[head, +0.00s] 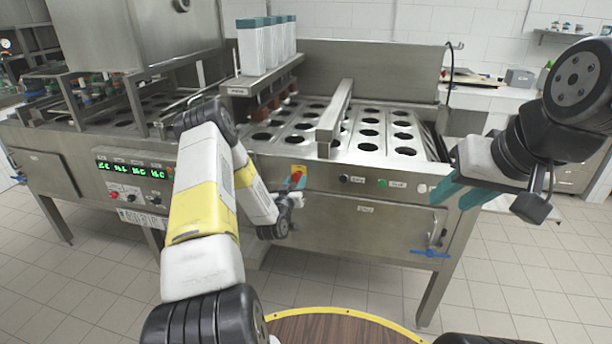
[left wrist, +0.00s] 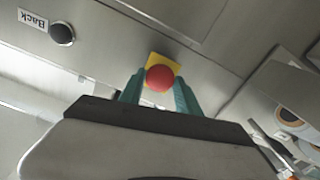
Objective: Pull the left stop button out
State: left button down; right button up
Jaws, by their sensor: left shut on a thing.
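The left stop button (left wrist: 159,77) is a round red knob on a yellow plate (left wrist: 153,60) on the steel front panel. It also shows in the head view (head: 296,175), partly hidden by my left gripper. My left gripper (left wrist: 160,86) has its teal fingers on either side of the red knob and is shut on it. In the head view my left gripper (head: 297,184) is up against the machine's front. My right gripper (head: 452,198) is at the right, its two teal fingers apart, with nothing seen between them.
A black button (left wrist: 62,33) labelled "Back" sits beside the stop button. The panel also has a dark button (head: 344,178) and a green one (head: 382,183). A blue-handled valve (head: 430,253) sticks out at lower right. A round wooden tabletop (head: 340,330) is in front.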

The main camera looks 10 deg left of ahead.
pick_arm(q)
jog(key=shift+s, duration=0.55)
jog(key=c, duration=0.8)
grip_release()
jog(key=shift+c, duration=0.2)
jog(key=s, duration=0.8)
jog(key=shift+a, duration=0.15)
